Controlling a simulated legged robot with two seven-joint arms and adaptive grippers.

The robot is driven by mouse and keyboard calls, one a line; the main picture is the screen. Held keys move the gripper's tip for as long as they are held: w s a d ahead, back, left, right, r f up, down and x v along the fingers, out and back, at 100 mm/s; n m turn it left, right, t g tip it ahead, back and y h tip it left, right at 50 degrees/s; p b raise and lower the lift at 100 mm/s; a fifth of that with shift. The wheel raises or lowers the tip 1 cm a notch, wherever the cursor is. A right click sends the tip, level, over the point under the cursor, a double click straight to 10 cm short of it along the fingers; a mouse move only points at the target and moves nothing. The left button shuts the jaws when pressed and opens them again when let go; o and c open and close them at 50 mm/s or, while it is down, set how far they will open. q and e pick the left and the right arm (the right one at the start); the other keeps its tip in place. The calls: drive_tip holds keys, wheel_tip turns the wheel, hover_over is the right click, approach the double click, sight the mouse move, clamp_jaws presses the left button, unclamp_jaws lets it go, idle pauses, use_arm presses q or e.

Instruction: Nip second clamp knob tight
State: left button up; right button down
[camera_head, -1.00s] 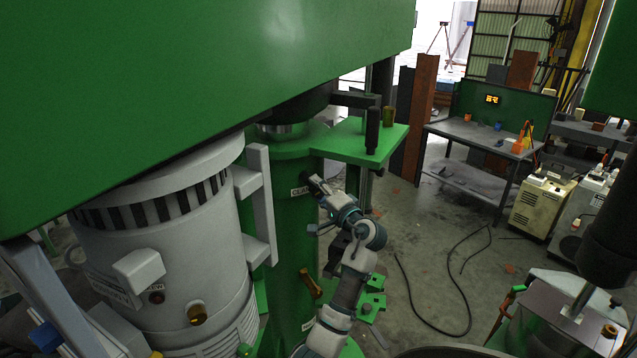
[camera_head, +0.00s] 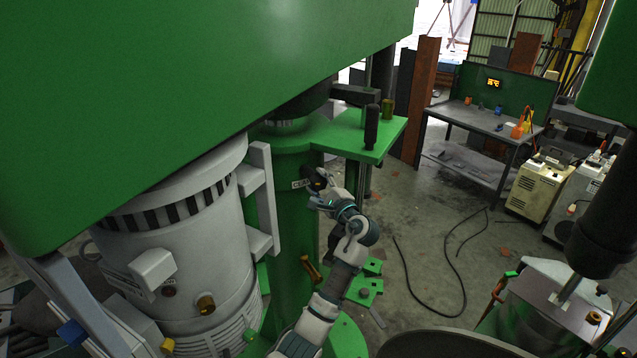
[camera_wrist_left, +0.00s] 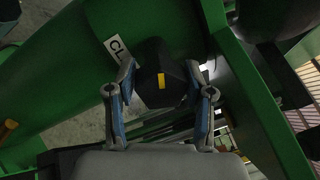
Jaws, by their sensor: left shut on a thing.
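The clamp knob (camera_wrist_left: 158,72) is a dark, faceted knob with a yellow mark on its face. In the left wrist view it sits between the two fingers of my left gripper (camera_wrist_left: 164,88), which is shut on it. In the head view the dark knob (camera_head: 319,179) sticks out from the green column (camera_head: 291,222), beside a white label (camera_head: 302,184). My left gripper (camera_head: 319,190) is at the knob there, and its fingers partly hide it. Only the first letters of the label (camera_wrist_left: 115,48) show in the wrist view. My right gripper is not in view.
A brass-coloured handle (camera_head: 311,268) sits lower on the column. A grey motor (camera_head: 180,270) stands close at left. A green shelf plate (camera_head: 358,138) with a black post juts out above my gripper. The floor to the right is open, with a black cable (camera_head: 458,262).

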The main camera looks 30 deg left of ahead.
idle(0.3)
use_arm(q)
drive_tip(key=o, duration=1.1)
drive_tip(key=shift+w+f, duration=0.1)
drive_tip(key=shift+o, duration=0.2)
drive_tip(key=shift+w, duration=0.15)
drive_tip(key=v, duration=1.2)
drive_tip(key=shift+a+f, duration=0.15)
drive_tip(key=shift+f, duration=0.1)
